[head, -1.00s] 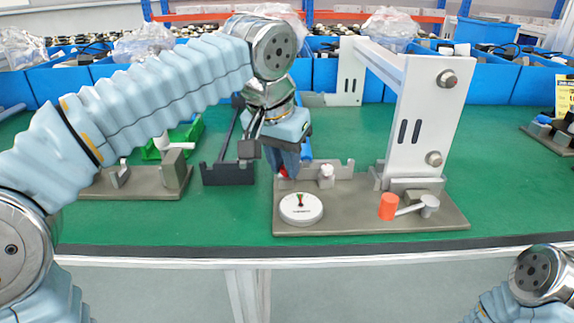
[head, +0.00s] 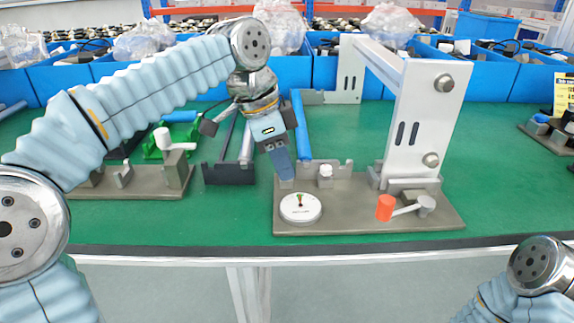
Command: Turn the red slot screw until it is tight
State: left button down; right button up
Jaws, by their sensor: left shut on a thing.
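My left gripper (head: 285,177) reaches down, slightly tilted, to the back left part of the grey fixture plate (head: 345,220). Its fingers are shut at the spot where a bit of red showed earlier, behind the white round dial (head: 300,208). The red slot screw itself is hidden by the fingers now. The dial has a small red and green mark at its centre. My right gripper is not in view; only part of my right arm shows at the lower right.
A white upright frame (head: 420,130) stands on the plate's right. An orange-red knob (head: 385,207) on a grey lever sits at the front. A blue tube (head: 300,125) lies behind the gripper. Another grey fixture (head: 135,185) is left. Blue bins line the back.

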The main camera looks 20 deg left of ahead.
pick_arm(q)
jog(key=m, duration=0.1)
jog(key=m+g, duration=0.1)
jog(key=m, duration=0.2)
jog(key=shift+w+m, duration=0.25)
jog(key=shift+m, duration=0.15)
jog(key=m+g, duration=0.1)
jog(key=m, duration=0.1)
jog(key=m+g, duration=0.1)
jog(key=m, duration=0.2)
jog(key=shift+m, duration=0.3)
jog(key=c, duration=1.1)
grip_release()
